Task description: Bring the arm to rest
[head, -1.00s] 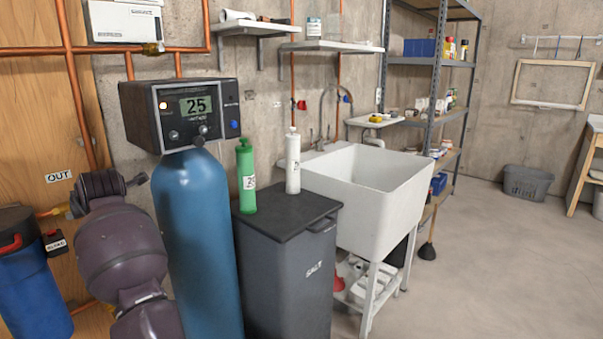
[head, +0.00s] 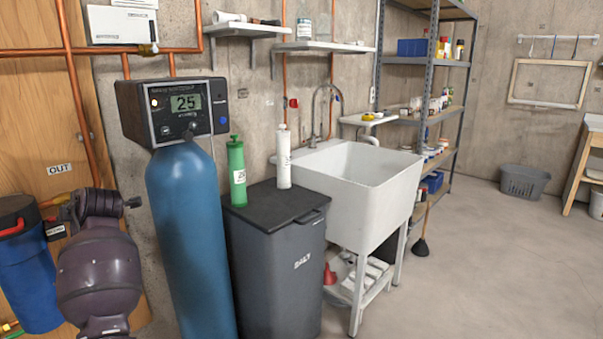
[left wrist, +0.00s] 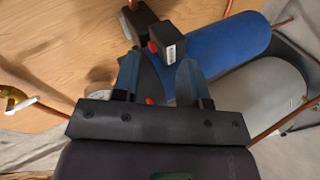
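My left arm (head: 98,275), dark purple-grey, is at the lower left of the head view, in front of the wooden panel and left of the blue tank (head: 190,240). My left gripper (left wrist: 158,78) shows in the left wrist view with its two fingers apart and nothing visible held between them. A small black box with a red button (left wrist: 167,46) lies beyond the fingertips; whether they touch it I cannot tell. A blue filter housing (left wrist: 222,55) is beyond, to the right. It also shows in the head view (head: 30,290). My right gripper is not in view.
A grey salt bin (head: 275,265) stands right of the tank, with a green bottle (head: 237,172) and a white bottle (head: 283,158) on its lid. A white sink (head: 370,205) and a metal shelf (head: 425,62) follow. Open floor (head: 480,270) lies at the right.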

